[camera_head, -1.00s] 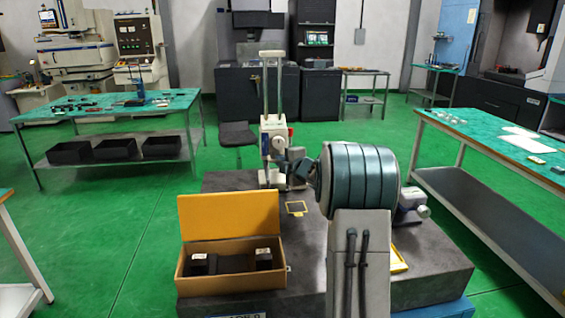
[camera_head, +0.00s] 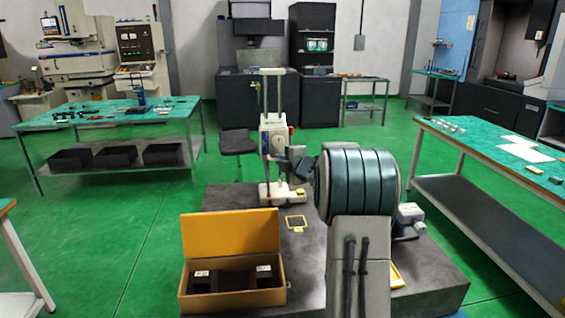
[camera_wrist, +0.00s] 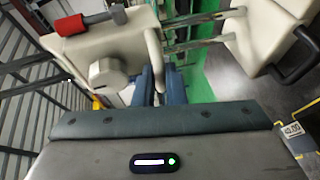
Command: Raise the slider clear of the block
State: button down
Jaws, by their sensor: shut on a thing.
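The height gauge stands on the dark slab, its white slider (camera_head: 273,138) part way up two upright columns (camera_head: 273,95) above a white base (camera_head: 277,192). My gripper (camera_wrist: 157,72) is shut on the slider (camera_wrist: 108,50), beside its round knob; in the head view my arm hides part of the fingers. The wrist view shows the gauge turned sideways, with bare columns (camera_wrist: 200,42) between slider and base (camera_wrist: 262,35). A dark block (camera_wrist: 304,138) with a white label reading about 40.00 is at the right edge, apart from the slider.
An open wooden box (camera_head: 232,297) with an orange lid holds black labelled blocks at the slab's front left. A yellow frame (camera_head: 296,229) lies on the slab (camera_head: 318,240). A small white device (camera_head: 410,220) stands at right. Tables flank the slab.

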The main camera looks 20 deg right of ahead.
jog(key=c, duration=1.5)
grip_release()
jog(key=shift+f, duration=0.1)
jog(key=b+v, duration=0.1)
jog(key=v, duration=1.3)
jog(key=shift+b, duration=0.4)
jog(key=shift+w+a, duration=0.1)
jog(key=s+a+f+m+g, duration=0.4)
jog(key=s+a+m, duration=0.2)
jog(key=s, duration=0.4)
jog(key=s+a+f+m+g+h, duration=0.1)
jog(key=s+a+f+m+g, duration=0.3)
jog(key=s+a, duration=0.5)
jog(key=s+a+f+m+g+h, duration=0.1)
jog(key=s+a+f+m+g, duration=0.3)
jog(key=s+a+m, duration=0.3)
jog(key=s+m+p, duration=0.1)
jog(key=s, duration=0.3)
jog(key=shift+s+a+f+m+g, duration=0.3)
jog(key=shift+s, duration=0.05)
